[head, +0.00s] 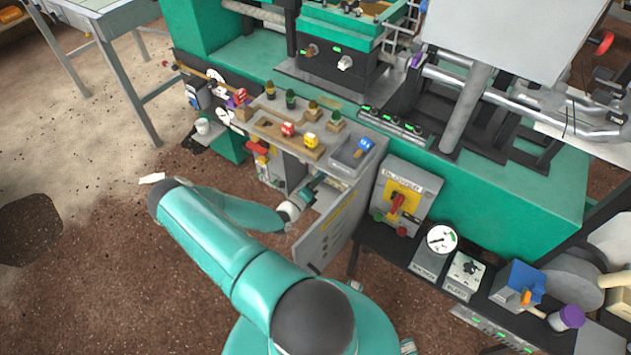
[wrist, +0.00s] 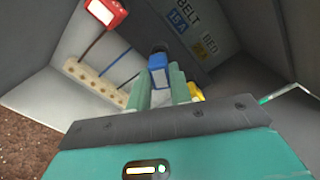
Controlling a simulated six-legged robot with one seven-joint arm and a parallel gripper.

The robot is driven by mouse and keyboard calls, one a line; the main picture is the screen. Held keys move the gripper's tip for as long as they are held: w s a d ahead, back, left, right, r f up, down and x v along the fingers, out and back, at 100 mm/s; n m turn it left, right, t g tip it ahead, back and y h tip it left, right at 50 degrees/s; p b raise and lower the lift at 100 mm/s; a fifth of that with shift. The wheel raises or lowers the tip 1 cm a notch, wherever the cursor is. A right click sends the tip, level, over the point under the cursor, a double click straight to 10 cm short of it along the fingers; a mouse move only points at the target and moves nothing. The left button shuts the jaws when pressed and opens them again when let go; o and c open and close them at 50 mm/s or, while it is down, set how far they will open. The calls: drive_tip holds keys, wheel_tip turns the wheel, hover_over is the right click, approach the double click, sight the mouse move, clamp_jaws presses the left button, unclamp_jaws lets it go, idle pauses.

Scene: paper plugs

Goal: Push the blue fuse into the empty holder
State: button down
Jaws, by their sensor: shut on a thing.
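In the wrist view, the blue fuse (wrist: 158,72) is between the pale green fingers of my gripper (wrist: 160,88). My gripper is shut on it, inside a grey cabinet. A dark round part (wrist: 160,48) shows just beyond the fuse; I cannot tell whether they touch. The empty holder cannot be made out clearly. A yellow piece (wrist: 195,91) shows partly behind the fingers on the right. In the head view, my gripper (head: 308,189) is at the open cabinet below the bench top, and the held fuse is hidden.
The cabinet's open door (head: 328,232) stands right of my gripper. Inside, a red block (wrist: 106,13) and a cream strip with holes (wrist: 95,83) lie to the left. Another blue piece (head: 364,146) sits on a grey tray above, beside a wooden board (head: 279,138).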

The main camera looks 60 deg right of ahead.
drive_tip(key=shift+s+d, duration=0.2)
drive_tip(key=shift+d, duration=1.2)
drive_tip(key=c, duration=1.2)
unclamp_jaws()
drive_tip(key=shift+w+a, duration=0.2)
drive_tip(key=shift+a, duration=1.2)
drive_tip(key=shift+w+a, duration=0.2)
drive_tip(key=shift+a, duration=1.15)
drive_tip(key=a, duration=0.4)
drive_tip(key=w+a, duration=0.1)
drive_tip(key=a, duration=0.4)
drive_tip(key=w+a, duration=0.1)
drive_tip(key=a, duration=0.3)
drive_tip(key=shift+w+a, duration=0.1)
drive_tip(key=shift+a, duration=0.25)
